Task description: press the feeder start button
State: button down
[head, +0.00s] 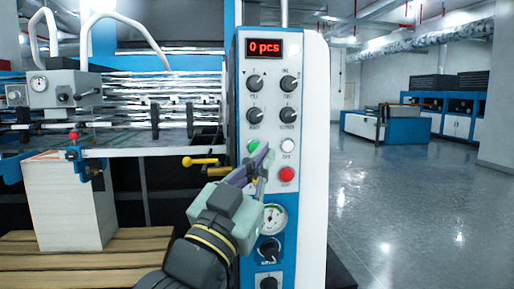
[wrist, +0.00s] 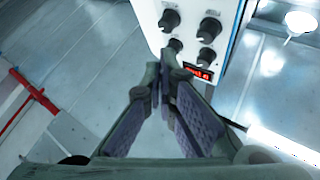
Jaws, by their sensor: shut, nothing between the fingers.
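The white control panel (head: 311,120) stands upright with a green button (head: 253,146) on its left, a white button (head: 287,145) on its right and a red button (head: 287,174) below the white one. The button labels are too small to read, so I cannot tell by name which is the feeder start. My gripper (head: 264,151) is shut and empty, its tips just right of the green button and partly over its edge. I cannot tell whether they touch the panel. In the wrist view the fingertips (wrist: 163,62) meet beside the panel's knobs; no button shows there.
A red display (head: 265,47) reads 0 pcs above several black knobs (head: 254,82). A gauge (head: 273,218) and lower knobs sit under the buttons. A yellow-knobbed lever (head: 198,162) projects left of the panel. The floor to the right (head: 400,200) is clear.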

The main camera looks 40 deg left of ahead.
aim_at(254, 149)
jog(key=w+a, duration=0.5)
jog(key=a, duration=0.1)
jog(key=shift+w+a, duration=0.3)
jog(key=shift+w, duration=0.05)
jog(key=shift+w, duration=0.1)
dwell(1.3)
jog(key=shift+w+a+b, duration=0.2)
jog(key=shift+a+b, duration=0.1)
jog(key=shift+b, duration=0.05)
jog(key=shift+w+a, duration=0.25)
jog(key=shift+a, duration=0.1)
dwell(0.6)
jog(key=shift+d, duration=0.1)
jog(key=shift+s+d+b, duration=0.3)
jog(key=shift+s+d, duration=0.2)
jog(key=shift+d, duration=0.05)
